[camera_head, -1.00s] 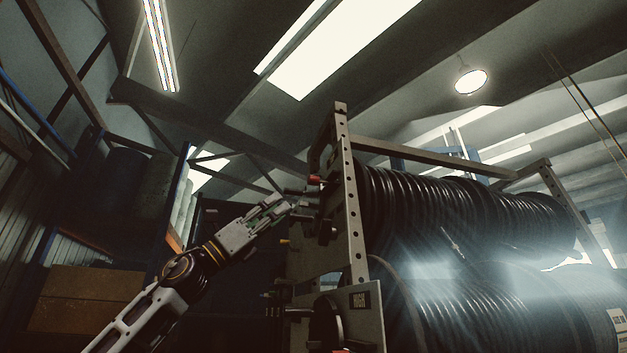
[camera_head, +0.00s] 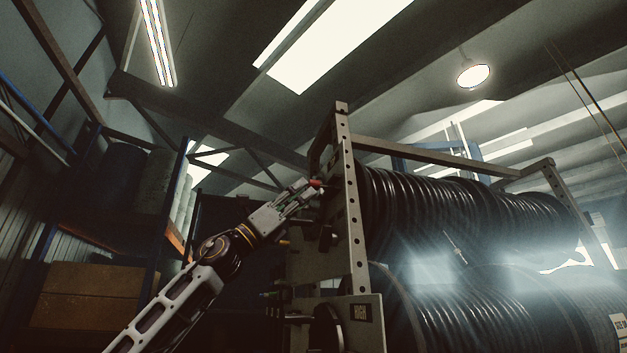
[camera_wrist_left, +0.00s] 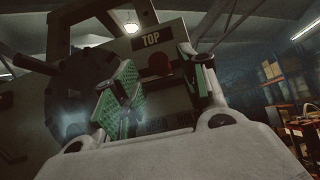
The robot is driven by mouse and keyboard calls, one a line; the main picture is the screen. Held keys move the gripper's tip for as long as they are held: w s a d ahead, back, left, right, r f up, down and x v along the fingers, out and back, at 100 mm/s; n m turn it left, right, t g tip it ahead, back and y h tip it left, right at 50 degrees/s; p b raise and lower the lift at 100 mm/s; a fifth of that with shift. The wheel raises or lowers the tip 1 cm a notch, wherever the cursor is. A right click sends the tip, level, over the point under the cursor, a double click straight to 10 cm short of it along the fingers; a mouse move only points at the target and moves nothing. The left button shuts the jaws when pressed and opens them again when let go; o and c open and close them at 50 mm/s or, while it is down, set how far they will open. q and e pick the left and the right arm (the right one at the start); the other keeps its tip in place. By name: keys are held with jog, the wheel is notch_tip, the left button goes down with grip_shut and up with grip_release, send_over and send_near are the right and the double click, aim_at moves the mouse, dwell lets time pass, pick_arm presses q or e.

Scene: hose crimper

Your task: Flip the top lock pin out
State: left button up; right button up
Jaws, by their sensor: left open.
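The top lock pin shows as a small red knob (camera_head: 317,183) on the left end plate of the hose rack (camera_head: 350,215). In the left wrist view the red knob (camera_wrist_left: 159,65) sits just below a plate marked TOP (camera_wrist_left: 150,39). My left gripper (camera_head: 309,188) is at the knob, with its fingers pointing at the plate. In the left wrist view its green-padded fingers (camera_wrist_left: 164,76) are apart, and the knob appears between them. I cannot tell whether they touch it. My right gripper is not in view.
A large hose reel (camera_head: 460,205) fills the rack's upper level, with another (camera_head: 480,300) below. A HIGH label (camera_head: 360,312) is on the lower left plate. Shelving with brown boxes (camera_head: 90,292) stands to the left.

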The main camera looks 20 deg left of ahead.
aim_at(314, 184)
pick_arm(q)
jog(key=shift+p+x, duration=1.1)
jog(key=shift+x, duration=1.6)
grip_shut()
